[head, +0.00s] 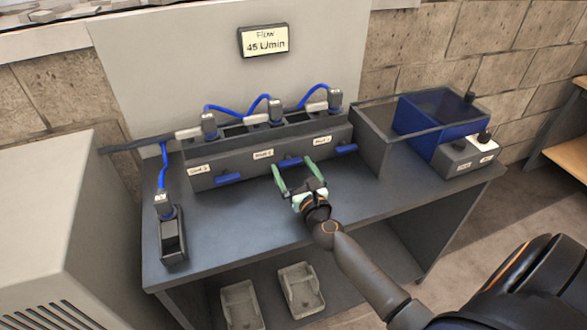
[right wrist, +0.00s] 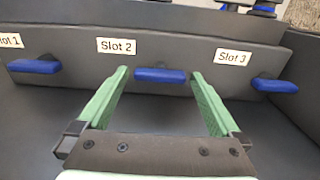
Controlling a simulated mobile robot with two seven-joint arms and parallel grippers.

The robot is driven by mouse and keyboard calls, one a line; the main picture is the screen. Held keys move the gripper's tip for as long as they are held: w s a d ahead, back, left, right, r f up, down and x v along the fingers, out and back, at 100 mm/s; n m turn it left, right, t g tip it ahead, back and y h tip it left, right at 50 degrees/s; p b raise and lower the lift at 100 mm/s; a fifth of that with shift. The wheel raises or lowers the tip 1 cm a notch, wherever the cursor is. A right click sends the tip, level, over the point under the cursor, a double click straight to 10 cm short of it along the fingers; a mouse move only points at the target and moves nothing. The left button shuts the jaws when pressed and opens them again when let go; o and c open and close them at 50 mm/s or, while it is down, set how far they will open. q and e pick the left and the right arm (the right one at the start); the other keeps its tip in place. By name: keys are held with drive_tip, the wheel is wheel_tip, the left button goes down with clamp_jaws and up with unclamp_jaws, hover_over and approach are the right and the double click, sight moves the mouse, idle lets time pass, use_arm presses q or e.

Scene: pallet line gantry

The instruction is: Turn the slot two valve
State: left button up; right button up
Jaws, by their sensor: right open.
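The slot two valve is a blue bar handle (head: 290,161) on the front of the grey rack, beside the "Slot 2" label (head: 263,154). It lies horizontal. In the right wrist view the handle (right wrist: 160,75) sits centred between the green fingertips, with its ends apart from both fingers. My right gripper (head: 292,167) is open and empty, reaching to the rack front; it also shows in the right wrist view (right wrist: 160,82). I cannot tell how deep the fingertips reach along the handle. My left gripper is out of view.
Similar blue handles belong to slot one (head: 228,178) and slot three (head: 346,148), both horizontal. A flow display (head: 263,40) reads 45 L/min. A blue bin (head: 440,115) stands right, a small dark holder (head: 172,240) left. The bench front (head: 240,235) is clear.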

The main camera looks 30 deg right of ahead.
drive_tip(key=shift+c, duration=0.3)
drive_tip(key=c, duration=1.1)
drive_tip(key=shift+n, duration=0.5)
drive_tip(key=n+p, duration=0.1)
drive_tip(key=n, duration=0.1)
drive_tip(key=shift+n, duration=0.4)
drive_tip(key=n+p, duration=0.1)
drive_tip(key=n, duration=0.4)
drive_tip(key=shift+n+p, duration=0.3)
drive_tip(key=shift+p, duration=0.05)
drive_tip(key=n+p, duration=0.1)
drive_tip(key=n, duration=0.3)
drive_tip(key=shift+n+p, duration=0.7)
drive_tip(key=shift+n, duration=1.8)
